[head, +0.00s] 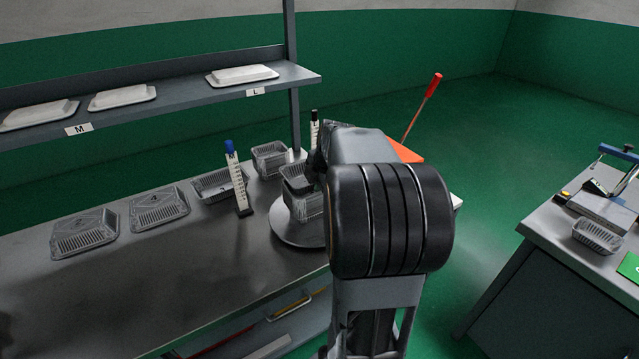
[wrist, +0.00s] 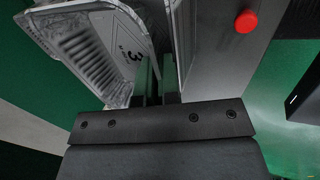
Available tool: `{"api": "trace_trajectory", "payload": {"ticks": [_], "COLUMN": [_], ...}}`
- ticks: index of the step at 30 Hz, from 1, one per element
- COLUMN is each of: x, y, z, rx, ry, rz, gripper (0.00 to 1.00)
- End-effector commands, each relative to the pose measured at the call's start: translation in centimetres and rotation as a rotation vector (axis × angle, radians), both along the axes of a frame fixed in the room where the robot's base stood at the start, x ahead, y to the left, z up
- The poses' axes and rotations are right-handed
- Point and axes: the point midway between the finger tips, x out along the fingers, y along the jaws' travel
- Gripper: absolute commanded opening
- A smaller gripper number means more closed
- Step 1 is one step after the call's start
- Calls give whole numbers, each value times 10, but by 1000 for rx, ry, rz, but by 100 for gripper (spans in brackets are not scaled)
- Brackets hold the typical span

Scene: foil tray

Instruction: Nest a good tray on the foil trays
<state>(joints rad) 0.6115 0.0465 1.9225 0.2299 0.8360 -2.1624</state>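My gripper (wrist: 158,82) has its fingers close together at the wall of a foil tray (wrist: 88,55) marked "3", which fills the left of the wrist view; it appears to grip that wall. In the head view my arm hides most of the gripper (head: 318,168). The held tray (head: 296,177) shows there just left of my wrist, above another foil tray or stack (head: 309,209) on a round grey plate (head: 287,232). I cannot tell whether the two touch. Other foil trays stand on the bench: one open (head: 270,158), one by a gauge (head: 217,185), and two upside down (head: 84,232) (head: 158,207).
An upright gauge with a blue top (head: 238,182) stands close left of the round plate. A shelf (head: 190,95) with white lids overhangs the back. The bench front (head: 170,285) is clear. A second table (head: 530,225) at right holds a machine and a foil tray (head: 597,236).

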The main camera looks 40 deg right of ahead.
Motion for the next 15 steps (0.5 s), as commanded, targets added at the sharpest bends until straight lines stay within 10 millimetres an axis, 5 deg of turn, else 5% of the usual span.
{"api": "trace_trajectory", "payload": {"ticks": [15], "x": [0], "y": [0], "z": [3], "rx": [0], "ry": [0], "rz": [0], "gripper": [0]}}
